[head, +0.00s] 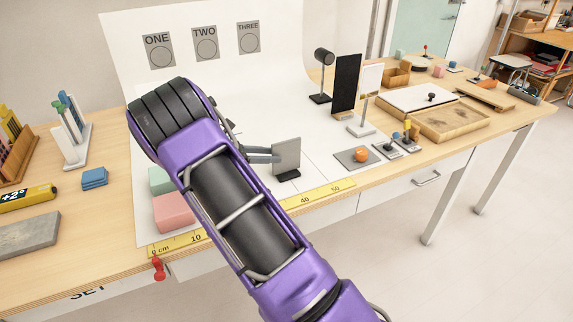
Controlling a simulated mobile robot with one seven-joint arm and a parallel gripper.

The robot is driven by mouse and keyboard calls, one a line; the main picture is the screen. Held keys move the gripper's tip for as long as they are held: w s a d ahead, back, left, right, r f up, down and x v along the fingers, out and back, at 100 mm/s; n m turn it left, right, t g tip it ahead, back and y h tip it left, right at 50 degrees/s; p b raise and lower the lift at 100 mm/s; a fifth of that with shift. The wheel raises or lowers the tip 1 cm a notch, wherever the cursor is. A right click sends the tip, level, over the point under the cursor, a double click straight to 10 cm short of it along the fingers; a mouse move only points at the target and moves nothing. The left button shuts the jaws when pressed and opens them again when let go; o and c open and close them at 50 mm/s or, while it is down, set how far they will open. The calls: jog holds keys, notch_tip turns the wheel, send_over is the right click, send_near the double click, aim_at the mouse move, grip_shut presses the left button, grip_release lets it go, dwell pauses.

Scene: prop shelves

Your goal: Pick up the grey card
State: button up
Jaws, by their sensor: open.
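The grey card (287,156) stands upright in a small black base on the white sheet, near the middle of the table. My gripper (273,154) is open at the card's left edge, with its grey fingers pointing right. I cannot tell whether the fingers touch the card or whether the card's edge lies between them. My purple arm hides the rest of the gripper and part of the sheet.
A yellow ruler (318,194) runs along the front edge. Pink (173,212) and green (161,180) blocks stand left of my arm. Right of the card are a grey plate with an orange knob (360,155), a black panel (346,86) and a wooden tray (437,121).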

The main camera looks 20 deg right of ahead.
aim_at(286, 171)
jog(key=shift+d+f, duration=0.25)
jog(key=shift+d, duration=0.3)
jog(key=d+f, duration=0.3)
jog(key=shift+s+d+b, duration=0.25)
jog(key=shift+d+b, duration=0.15)
jog(key=shift+d+f, duration=0.15)
jog(key=shift+d, duration=0.15)
grip_shut()
